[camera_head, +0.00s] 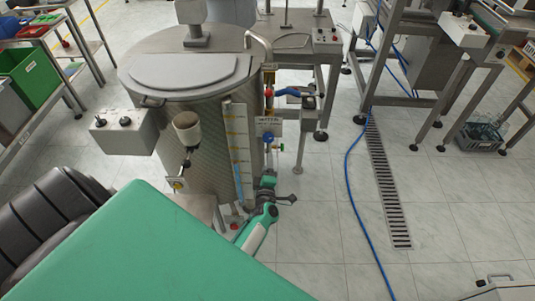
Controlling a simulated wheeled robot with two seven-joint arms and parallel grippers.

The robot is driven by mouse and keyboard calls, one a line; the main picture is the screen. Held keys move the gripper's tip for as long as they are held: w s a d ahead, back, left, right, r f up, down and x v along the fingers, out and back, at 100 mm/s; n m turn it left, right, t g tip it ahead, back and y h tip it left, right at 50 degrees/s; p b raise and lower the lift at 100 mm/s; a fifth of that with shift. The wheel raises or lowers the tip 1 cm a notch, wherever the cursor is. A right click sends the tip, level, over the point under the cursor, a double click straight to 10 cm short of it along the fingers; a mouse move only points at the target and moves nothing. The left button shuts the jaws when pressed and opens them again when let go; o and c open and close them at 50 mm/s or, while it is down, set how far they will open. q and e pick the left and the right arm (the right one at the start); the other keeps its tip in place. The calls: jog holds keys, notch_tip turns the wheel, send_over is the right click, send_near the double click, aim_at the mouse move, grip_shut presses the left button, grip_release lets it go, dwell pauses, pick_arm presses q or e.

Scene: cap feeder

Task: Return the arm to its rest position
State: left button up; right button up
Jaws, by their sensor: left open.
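My left arm comes in from the lower left. A large teal cover and a dark ribbed sleeve fill that corner, and the cover hides much of the arm. Beyond it, a white and teal link slants up to the small dark left gripper (281,196), low in front of the steel tank (205,88). The gripper is open, with no object visible in it. It overlaps the tank's lower right side in the picture; I cannot tell whether they touch. My right gripper is not in view.
A control box (124,132) and a white cup (187,127) stand out from the tank. A blue hose (349,190) runs over the tiled floor beside a drain grate (383,185). A green bin (31,76) stands at left, a dark crate (480,139) at right. Open floor lies right of the gripper.

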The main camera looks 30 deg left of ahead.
pick_arm(q)
jog(key=shift+s+d, duration=0.15)
jog(key=shift+s, duration=0.15)
jog(key=s+d+f+m+g+h, duration=0.25)
jog(key=s+d+f+m, duration=0.2)
jog(key=s+f, duration=0.35)
jog(key=s+d+f+m+g+h, duration=0.2)
jog(key=s+d+f+m+h, duration=0.25)
jog(key=f, duration=0.65)
jog(key=s+d+f+m+g+h, duration=0.2)
jog(key=s+d+f+m+h, duration=0.1)
jog(key=s+f+m, duration=0.5)
jog(key=s+a+f+m+g, duration=0.1)
jog(key=s+f, duration=0.3)
jog(key=s, duration=0.5)
jog(key=s+a+f+m+g, duration=0.1)
jog(key=s+f+m+g, duration=0.2)
jog(key=s, duration=0.7)
jog(key=s+a+f+m+g, duration=0.1)
jog(key=s+f+m+g, duration=0.2)
jog(key=s, duration=0.7)
notch_tip(320, 180, down, 2)
jog(key=shift+f+g, duration=0.25)
jog(key=shift+g, duration=0.1)
